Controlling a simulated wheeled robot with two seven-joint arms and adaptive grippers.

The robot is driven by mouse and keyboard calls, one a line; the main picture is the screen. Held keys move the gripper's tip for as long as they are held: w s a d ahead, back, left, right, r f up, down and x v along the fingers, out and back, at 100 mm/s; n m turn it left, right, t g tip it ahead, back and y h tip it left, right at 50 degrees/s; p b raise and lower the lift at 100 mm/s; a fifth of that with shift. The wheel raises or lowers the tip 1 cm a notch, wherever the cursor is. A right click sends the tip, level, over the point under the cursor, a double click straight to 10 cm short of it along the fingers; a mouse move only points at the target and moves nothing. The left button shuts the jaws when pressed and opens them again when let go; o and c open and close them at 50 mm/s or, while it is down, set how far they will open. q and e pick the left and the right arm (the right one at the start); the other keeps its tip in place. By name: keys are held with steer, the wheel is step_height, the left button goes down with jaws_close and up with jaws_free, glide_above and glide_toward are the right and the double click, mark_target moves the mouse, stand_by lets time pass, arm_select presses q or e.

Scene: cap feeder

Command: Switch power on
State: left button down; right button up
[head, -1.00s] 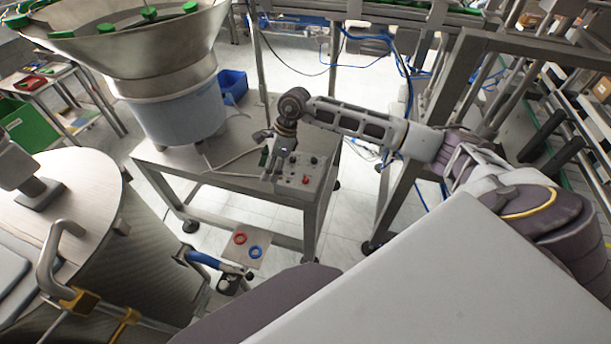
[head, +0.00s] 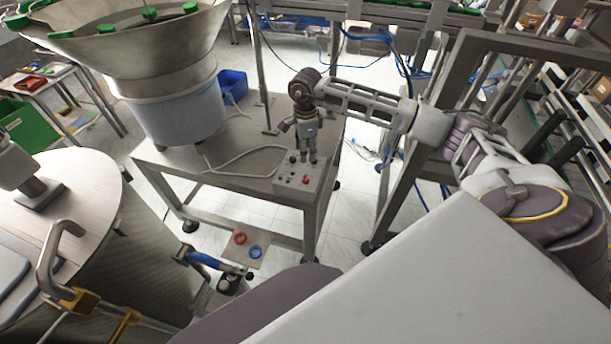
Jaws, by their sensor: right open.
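A small grey control box (head: 297,183) sits at the front right corner of the steel table (head: 240,185). It has a red button (head: 306,180) and several dark knobs on its face. My right gripper (head: 306,160) points down over the back part of the box. Its fingers are open with nothing seen between them, and whether the tips touch the box I cannot tell. The fingers hide part of the box's back edge. My left gripper is not in view.
A large metal feeder bowl (head: 135,50) with green caps stands on the table's left. A grey cable (head: 240,160) runs across the tabletop to the box. Red and blue rings (head: 248,246) lie in front.

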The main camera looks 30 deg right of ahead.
mark_target(305, 178)
steer(key=shift+f+p, duration=0.8)
steer(key=shift+f, duration=5.9)
jaws_close()
